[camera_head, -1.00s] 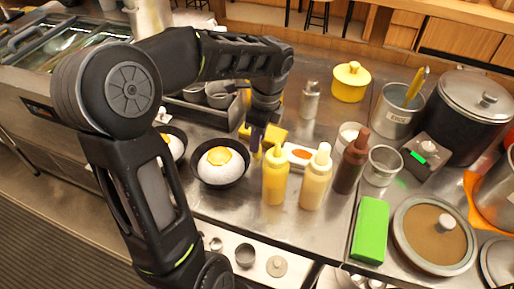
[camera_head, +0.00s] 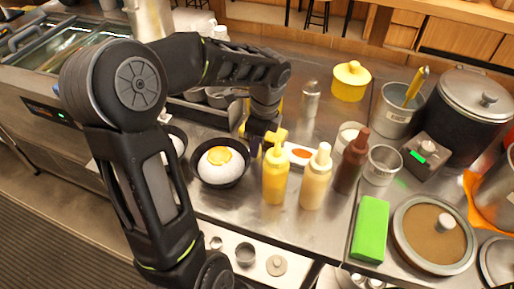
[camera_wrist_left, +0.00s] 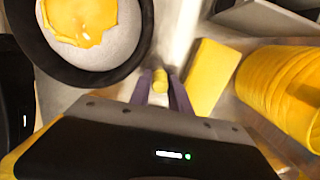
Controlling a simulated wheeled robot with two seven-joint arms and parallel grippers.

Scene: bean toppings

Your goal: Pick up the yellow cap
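In the left wrist view, a small yellow cap (camera_wrist_left: 160,80) shows between the two purple fingers of my left gripper (camera_wrist_left: 161,90). The fingers stand apart on either side of it. I cannot tell whether they touch it. In the head view my left gripper (camera_head: 259,143) points down just right of the black bowl with the egg and behind the yellow squeeze bottle. The cap is hard to make out there. My right gripper is not in view.
The black bowl (camera_head: 245,176) is close on the left. A yellow block (camera_wrist_left: 214,76) and the yellow squeeze bottle (camera_head: 275,178) are close on the right. Cream (camera_head: 315,183) and brown (camera_head: 350,168) bottles stand beyond. Bare metal counter lies in front.

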